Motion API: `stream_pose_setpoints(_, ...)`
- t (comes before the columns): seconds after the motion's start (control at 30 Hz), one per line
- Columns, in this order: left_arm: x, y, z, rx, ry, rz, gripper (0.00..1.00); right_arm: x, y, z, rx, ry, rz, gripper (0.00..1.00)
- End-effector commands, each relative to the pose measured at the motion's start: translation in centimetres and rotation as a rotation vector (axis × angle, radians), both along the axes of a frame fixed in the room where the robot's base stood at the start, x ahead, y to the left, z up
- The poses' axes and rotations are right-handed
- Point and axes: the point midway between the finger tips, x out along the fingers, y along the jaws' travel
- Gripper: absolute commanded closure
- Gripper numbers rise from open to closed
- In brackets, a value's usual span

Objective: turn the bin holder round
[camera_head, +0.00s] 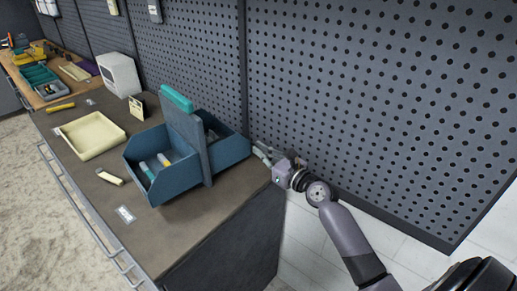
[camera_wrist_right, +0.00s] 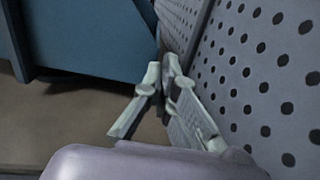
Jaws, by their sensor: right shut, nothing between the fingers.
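The bin holder (camera_head: 192,143) is a blue double bin with a tall grey middle panel and a teal handle on top. It stands upright on the dark bench top, and its near bin holds a few small sticks. My right gripper (camera_head: 262,150) is shut and empty at the bin holder's right end, between it and the pegboard. In the right wrist view the shut fingers (camera_wrist_right: 165,75) point into the gap beside the blue bin wall (camera_wrist_right: 90,40). I cannot tell whether they touch it. My left gripper is not in view.
The pegboard wall (camera_head: 370,100) runs close along the back of the bench (camera_head: 200,225). A cream tray (camera_head: 93,136), a small card stand (camera_head: 136,108) and a white box (camera_head: 119,75) stand left of the bin holder. The bench front right is clear.

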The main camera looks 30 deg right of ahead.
Motion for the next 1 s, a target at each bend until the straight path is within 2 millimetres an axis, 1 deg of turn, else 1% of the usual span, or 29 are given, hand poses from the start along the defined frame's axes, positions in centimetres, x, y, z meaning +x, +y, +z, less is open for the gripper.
stream_pose_setpoints(0.03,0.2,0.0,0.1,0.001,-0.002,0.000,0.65,0.5,0.0,0.0,0.000,0.000,-0.001,1.00)
stream_pose_setpoints(0.17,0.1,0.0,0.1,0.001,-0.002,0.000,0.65,1.1,0.2,0.0,-0.001,0.000,0.000,1.00)
stream_pose_setpoints(0.53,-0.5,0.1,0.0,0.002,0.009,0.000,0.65,1.3,0.1,0.0,-0.001,0.000,-0.001,1.00)
stream_pose_setpoints(0.8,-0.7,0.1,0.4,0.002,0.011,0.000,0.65,4.3,-1.0,0.1,0.000,-0.001,-0.003,1.00)
stream_pose_setpoints(1.0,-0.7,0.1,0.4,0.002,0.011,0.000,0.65,4.7,-1.1,0.0,-0.001,-0.001,0.000,1.00)
